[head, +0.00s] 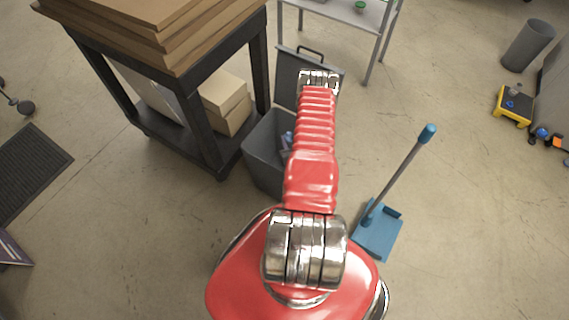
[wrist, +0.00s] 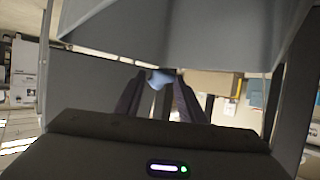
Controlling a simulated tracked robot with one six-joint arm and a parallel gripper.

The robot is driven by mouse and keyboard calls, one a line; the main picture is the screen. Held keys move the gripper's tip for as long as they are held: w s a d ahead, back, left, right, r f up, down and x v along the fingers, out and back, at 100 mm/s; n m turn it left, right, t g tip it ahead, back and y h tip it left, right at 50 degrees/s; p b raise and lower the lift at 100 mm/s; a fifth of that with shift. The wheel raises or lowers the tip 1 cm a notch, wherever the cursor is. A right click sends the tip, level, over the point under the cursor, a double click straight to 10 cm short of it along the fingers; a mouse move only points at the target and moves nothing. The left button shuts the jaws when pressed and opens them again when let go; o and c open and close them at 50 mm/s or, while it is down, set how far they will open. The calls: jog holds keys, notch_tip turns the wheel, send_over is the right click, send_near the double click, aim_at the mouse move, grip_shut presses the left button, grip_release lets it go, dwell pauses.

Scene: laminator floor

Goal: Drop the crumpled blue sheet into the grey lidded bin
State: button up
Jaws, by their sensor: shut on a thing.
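In the wrist view my gripper (wrist: 160,91) is shut on the crumpled blue sheet (wrist: 163,77), a small pale blue lump between its dark fingertips. In the head view my arm hides the gripper. The grey lidded bin (head: 261,150) stands below and left of my arm, with its lid (head: 290,75) swung up at the back. A small bluish patch (head: 287,140) shows within the bin's opening beside my arm; I cannot tell what it is. Grey panels (wrist: 180,35) close around the gripper in the wrist view look like parts of the bin.
A dark table with stacked brown boards (head: 150,35) stands close left of the bin. A metal shelf rack (head: 380,30) is behind. A blue dustpan (head: 378,235) stands right of my arm.

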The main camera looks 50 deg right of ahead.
jog(key=shift+w+d+r+n, duration=0.15)
jog(key=shift+w+d+r, duration=0.25)
jog(key=shift+w+d, duration=0.15)
jog(key=shift+w+d+r+n, duration=0.15)
jog(key=shift+w+d+r, duration=0.3)
jog(key=shift+w, duration=0.2)
jog(key=shift+w+d+r+y, duration=0.15)
jog(key=shift+w+r+y, duration=0.15)
jog(key=shift+r, duration=0.1)
jog(key=shift+f, duration=3)
jog(key=o, duration=1.1)
jog(key=shift+s, duration=0.15)
